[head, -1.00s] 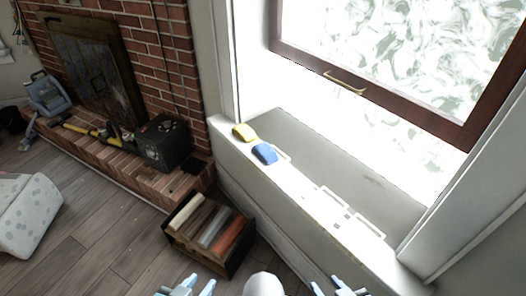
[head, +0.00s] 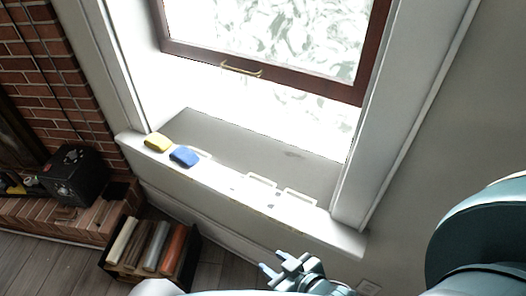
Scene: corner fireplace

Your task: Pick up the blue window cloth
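The blue window cloth (head: 184,156) lies on the white window sill, near its left end. A yellow cloth or sponge (head: 158,142) lies just left of it, apart from it. My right gripper (head: 272,261) is at the bottom centre, below and to the right of the blue cloth, in front of the sill. Its fingers look apart and nothing is between them. My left gripper is not in view. Nothing hides the blue cloth.
The sill (head: 240,193) has white rectangular frames (head: 280,190) on its right part. A dark-red framed window (head: 260,79) with a brass handle (head: 241,70) stands behind. A crate of rolled items (head: 150,248) and a black box (head: 75,174) are at the lower left.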

